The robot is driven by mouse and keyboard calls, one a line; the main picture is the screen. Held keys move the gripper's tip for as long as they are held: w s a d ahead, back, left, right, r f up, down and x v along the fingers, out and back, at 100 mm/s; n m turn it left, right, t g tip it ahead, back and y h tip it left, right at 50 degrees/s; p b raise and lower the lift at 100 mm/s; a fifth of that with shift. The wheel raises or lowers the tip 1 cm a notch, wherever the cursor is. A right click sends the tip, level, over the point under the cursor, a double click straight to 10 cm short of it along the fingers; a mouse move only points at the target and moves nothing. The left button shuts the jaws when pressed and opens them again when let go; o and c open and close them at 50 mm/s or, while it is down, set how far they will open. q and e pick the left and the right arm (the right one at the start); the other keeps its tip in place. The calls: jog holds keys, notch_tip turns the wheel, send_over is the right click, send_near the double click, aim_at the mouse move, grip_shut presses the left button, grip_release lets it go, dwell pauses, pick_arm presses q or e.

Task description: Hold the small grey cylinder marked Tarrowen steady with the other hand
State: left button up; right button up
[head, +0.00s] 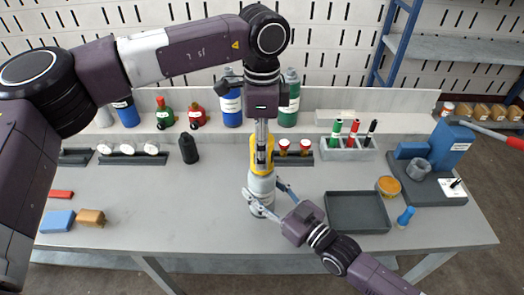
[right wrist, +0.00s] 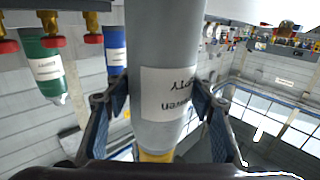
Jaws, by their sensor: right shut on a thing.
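The small grey cylinder (head: 261,186) stands upright on the workbench, with a yellow collar (head: 257,142) at its top. In the right wrist view the cylinder (right wrist: 165,40) appears upside down, and its white label shows part of the name and of a second word. My right gripper (head: 263,189) is shut on the cylinder's body, one finger on each side; its fingers (right wrist: 160,108) also flank the cylinder in the wrist view. My left gripper (head: 262,153) points straight down at the yellow collar from above. Whether its fingers grip anything there cannot be made out.
A dark empty tray (head: 357,212) lies right of my right gripper. A black bottle (head: 188,149) stands to the left. Blue cylinder (head: 231,104) and green cylinder (head: 289,103) stand behind. A marker holder (head: 347,150) is at back right. The bench's left middle is clear.

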pick_arm(q)
jog(key=m, duration=0.3)
jog(key=shift+m, duration=1.5)
jog(key=m, duration=0.2)
jog(key=shift+m, duration=0.3)
jog(key=m, duration=0.3)
jog(key=shift+m, duration=0.4)
jog(key=shift+m, duration=0.4)
jog(key=m, duration=0.4)
jog(key=shift+m, duration=0.4)
